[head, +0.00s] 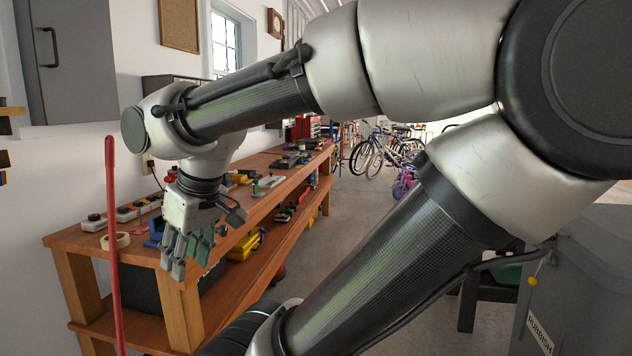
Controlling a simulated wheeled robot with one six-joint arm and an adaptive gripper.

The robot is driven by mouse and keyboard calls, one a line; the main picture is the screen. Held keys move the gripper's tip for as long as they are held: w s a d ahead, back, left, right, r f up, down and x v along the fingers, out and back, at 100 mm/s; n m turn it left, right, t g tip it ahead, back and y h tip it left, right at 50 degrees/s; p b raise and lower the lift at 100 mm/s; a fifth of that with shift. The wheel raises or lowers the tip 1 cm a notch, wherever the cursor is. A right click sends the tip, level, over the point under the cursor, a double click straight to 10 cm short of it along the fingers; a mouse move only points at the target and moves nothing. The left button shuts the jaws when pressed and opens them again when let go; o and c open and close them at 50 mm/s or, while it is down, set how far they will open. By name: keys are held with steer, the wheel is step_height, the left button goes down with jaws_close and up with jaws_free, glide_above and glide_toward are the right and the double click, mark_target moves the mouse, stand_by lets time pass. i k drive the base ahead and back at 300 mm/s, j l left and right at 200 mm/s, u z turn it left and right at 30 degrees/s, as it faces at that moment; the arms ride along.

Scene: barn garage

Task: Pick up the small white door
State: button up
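I cannot make out a small white door in the head view; it may be hidden behind my arm or too small to tell. My gripper (192,258) points down at the near front edge of the wooden workbench (135,251). Its fingers look spread apart, and I see nothing held between them. It appears in front of the bench edge, but its exact distance from the bench is unclear. My arm hides part of the bench and the floor.
Several tools and boxes lie along the bench, with a tape roll (115,241) near its left end. A red pole (112,245) stands at the left. A grey rubbish bin (575,290) is at the right. Bicycles (385,150) stand behind. The middle floor looks clear.

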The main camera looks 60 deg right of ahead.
mark_target(263, 183)
steer(key=z, duration=1.6)
steer(key=u, duration=0.2)
steer(key=i+l+u, duration=0.2)
steer(key=u, duration=0.2)
steer(key=i+l+u, duration=0.45)
steer(key=l, duration=0.2)
steer(key=i+l+u, duration=0.1)
steer(key=i+l, duration=0.3)
steer(key=l, duration=0.3)
steer(key=i+l+u, duration=0.15)
steer(key=l, duration=0.2)
steer(key=i+l+u, duration=0.1)
steer(key=l, duration=0.25)
steer(key=i+l, duration=0.15)
steer(key=l, duration=0.25)
steer(key=i+l, duration=0.15)
steer(key=l, duration=0.2)
steer(key=i+l, duration=0.15)
steer(key=l, duration=0.25)
steer(key=i+l, duration=0.1)
steer(key=l, duration=0.25)
steer(key=i+l, duration=0.15)
steer(key=l, duration=0.25)
steer(key=i+l, duration=0.15)
steer(key=l, duration=0.25)
